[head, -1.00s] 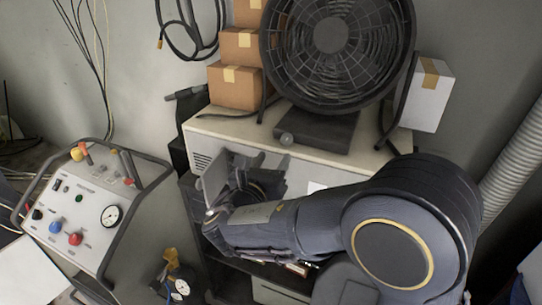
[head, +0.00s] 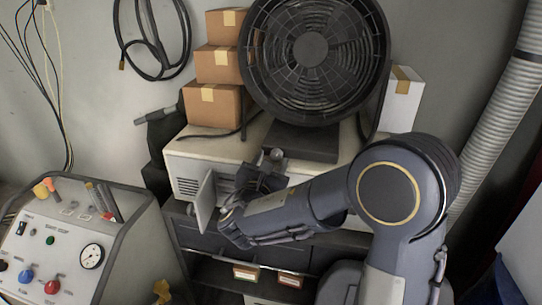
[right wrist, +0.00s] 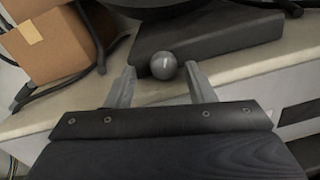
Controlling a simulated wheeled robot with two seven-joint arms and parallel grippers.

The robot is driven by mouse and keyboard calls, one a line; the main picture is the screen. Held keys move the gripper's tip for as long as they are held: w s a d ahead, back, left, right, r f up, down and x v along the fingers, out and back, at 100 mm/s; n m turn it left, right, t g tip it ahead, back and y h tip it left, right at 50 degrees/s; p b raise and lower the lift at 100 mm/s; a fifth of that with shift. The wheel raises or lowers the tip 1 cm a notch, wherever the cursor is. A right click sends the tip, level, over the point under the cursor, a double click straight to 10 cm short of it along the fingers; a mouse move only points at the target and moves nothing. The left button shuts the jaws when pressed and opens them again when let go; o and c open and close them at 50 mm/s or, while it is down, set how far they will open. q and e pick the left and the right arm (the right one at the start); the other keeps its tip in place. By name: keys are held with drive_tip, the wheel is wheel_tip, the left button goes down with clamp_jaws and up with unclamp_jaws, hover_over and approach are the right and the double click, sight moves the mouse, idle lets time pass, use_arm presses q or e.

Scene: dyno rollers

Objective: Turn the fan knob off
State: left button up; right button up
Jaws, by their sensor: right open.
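The fan (head: 314,55) is large, black and round, and stands on a dark base (head: 303,142) on a pale cabinet. Its fan knob (head: 277,154) is a small grey ball at the front of the base. In the right wrist view the knob (right wrist: 163,65) has a pale mark on its face. My right gripper (head: 270,168) is open, close in front of the knob. In the right wrist view its two fingertips (right wrist: 161,70) lie to the left and right of the knob, with gaps showing on both sides. Whether the tips reach past it in depth is unclear. My left gripper is not in view.
Cardboard boxes (head: 212,105) are stacked left of the fan, and a white box (head: 401,98) stands right of it. The pale cabinet (head: 200,150) has a narrow front edge. A control panel (head: 65,245) with knobs and a gauge is at lower left.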

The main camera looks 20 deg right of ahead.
drive_tip(key=shift+w+d, duration=0.5)
drive_tip(key=shift+d, duration=0.05)
drive_tip(key=shift+a, duration=0.1)
drive_tip(key=c, duration=1)
drive_tip(key=n, duration=0.1)
drive_tip(key=n+p, duration=0.1)
drive_tip(key=n, duration=0.1)
drive_tip(key=shift+r, duration=0.25)
drive_tip(key=shift+f+n+p, duration=0.15)
drive_tip(key=shift+n+p, duration=0.35)
drive_tip(key=shift+n, duration=0.6)
drive_tip(key=shift+a, duration=0.1)
